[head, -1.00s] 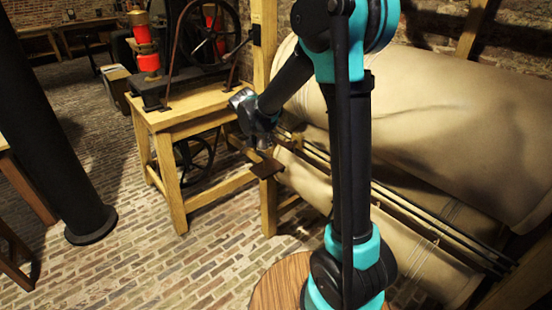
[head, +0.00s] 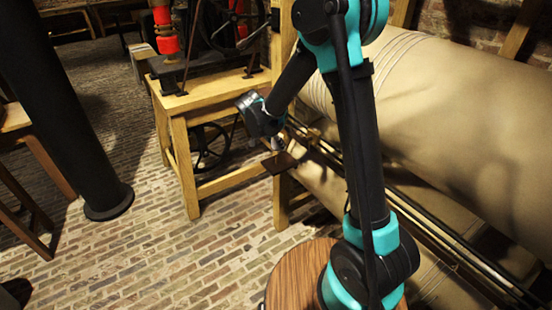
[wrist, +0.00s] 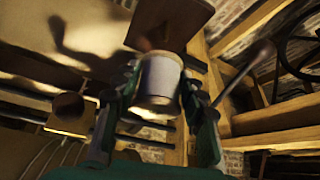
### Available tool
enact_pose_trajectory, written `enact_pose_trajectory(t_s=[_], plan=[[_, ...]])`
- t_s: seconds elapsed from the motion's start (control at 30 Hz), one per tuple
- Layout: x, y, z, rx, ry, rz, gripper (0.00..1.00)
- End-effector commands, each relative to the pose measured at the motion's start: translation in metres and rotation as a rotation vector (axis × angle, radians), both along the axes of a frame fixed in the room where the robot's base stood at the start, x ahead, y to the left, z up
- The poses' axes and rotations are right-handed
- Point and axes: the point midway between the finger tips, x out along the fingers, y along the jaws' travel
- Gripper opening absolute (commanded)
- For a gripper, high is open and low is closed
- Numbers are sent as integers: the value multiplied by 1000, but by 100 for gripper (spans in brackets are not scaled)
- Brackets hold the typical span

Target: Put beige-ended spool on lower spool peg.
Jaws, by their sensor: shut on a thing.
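My gripper (wrist: 160,105) is shut on the beige-ended spool (wrist: 160,82) in the wrist view. The spool has a pale grey middle and beige ends, and sits between the two green-dark fingers. In the head view my gripper (head: 273,141) is by the wooden post at the end of the large rolls, just above a small brown plate (head: 279,164). The plate also shows beyond the spool in the wrist view (wrist: 172,20). A slim grey rod (wrist: 243,72) slants at the right of the wrist view; I cannot tell whether it is the lower spool peg.
Large beige rolls (head: 440,110) and long dark rails (head: 440,235) lie right of my gripper. A wooden stand (head: 188,165) with a wheeled machine is to the left. A dark column (head: 70,120) stands further left. The brick floor (head: 190,260) in front is clear.

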Motion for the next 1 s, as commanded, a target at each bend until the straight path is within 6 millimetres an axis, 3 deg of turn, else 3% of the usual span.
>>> enact_pose_trajectory(t_s=[0.13, 0.37, 0.63, 1.0], plan=[[0, 0, -27, 0, 0, 0, 19], [0, 0, -42, 0, 0, 0, 19], [0, 0, -73, 0, 0, 0, 19], [0, 0, -78, 0, 0, 0, 19]])
